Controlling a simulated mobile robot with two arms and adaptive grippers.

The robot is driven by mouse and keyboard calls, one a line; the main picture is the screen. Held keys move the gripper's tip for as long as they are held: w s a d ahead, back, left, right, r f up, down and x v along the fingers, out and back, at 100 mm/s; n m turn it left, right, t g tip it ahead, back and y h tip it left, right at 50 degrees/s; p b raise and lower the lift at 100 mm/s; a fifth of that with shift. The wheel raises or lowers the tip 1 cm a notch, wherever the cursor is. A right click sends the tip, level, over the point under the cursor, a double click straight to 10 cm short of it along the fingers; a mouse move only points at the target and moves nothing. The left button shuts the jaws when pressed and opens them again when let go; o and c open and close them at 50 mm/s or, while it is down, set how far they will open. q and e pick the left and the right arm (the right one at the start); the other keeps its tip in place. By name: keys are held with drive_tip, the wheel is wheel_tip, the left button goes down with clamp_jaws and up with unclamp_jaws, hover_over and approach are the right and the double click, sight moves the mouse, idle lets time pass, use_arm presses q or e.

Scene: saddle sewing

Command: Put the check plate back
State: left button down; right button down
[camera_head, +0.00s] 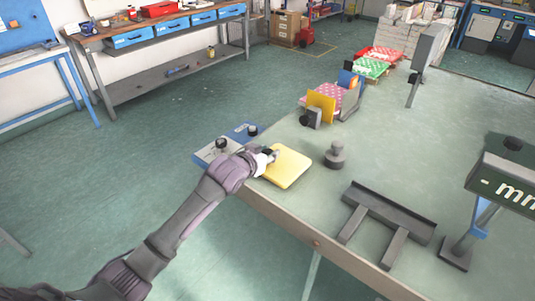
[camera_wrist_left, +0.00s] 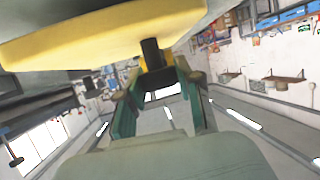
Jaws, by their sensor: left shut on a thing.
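The check plate (camera_head: 289,166) is a yellow slab with rounded corners, near the table's left edge in the head view. My left gripper (camera_head: 268,155) is at its left side and shut on it. In the left wrist view the yellow plate (camera_wrist_left: 90,35) fills the top left, with a short black grip (camera_wrist_left: 152,54) between my left fingertips (camera_wrist_left: 153,72). The plate looks about level; I cannot tell whether it touches the table. A dark grey stand (camera_head: 388,212) with a long channel and two legs lies to its right. My right gripper is not in view.
A grey knobbed weight (camera_head: 334,156) stands right of the plate. A blue and white block with black knobs (camera_head: 240,131) sits behind my left gripper. A readout marked "mm" (camera_head: 505,185) is at the right. Pink-spotted pieces (camera_head: 328,98) stand farther back. The table's middle is clear.

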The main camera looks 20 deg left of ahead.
use_arm(q)
drive_tip(key=shift+f, duration=0.55)
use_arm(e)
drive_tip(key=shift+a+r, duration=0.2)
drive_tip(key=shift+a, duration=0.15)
use_arm(q)
drive_tip(key=c, duration=0.8)
unclamp_jaws()
drive_tip(key=shift+f, duration=0.2)
drive_tip(key=shift+o, duration=0.2)
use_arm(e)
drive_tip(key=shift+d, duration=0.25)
use_arm(q)
drive_tip(key=shift+s+r, duration=0.1)
drive_tip(key=shift+r, duration=0.1)
drive_tip(key=b+v, duration=0.1)
drive_tip(key=v, duration=1.1)
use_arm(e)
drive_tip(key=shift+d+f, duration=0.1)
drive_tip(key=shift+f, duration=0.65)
use_arm(q)
drive_tip(key=shift+f, duration=0.1)
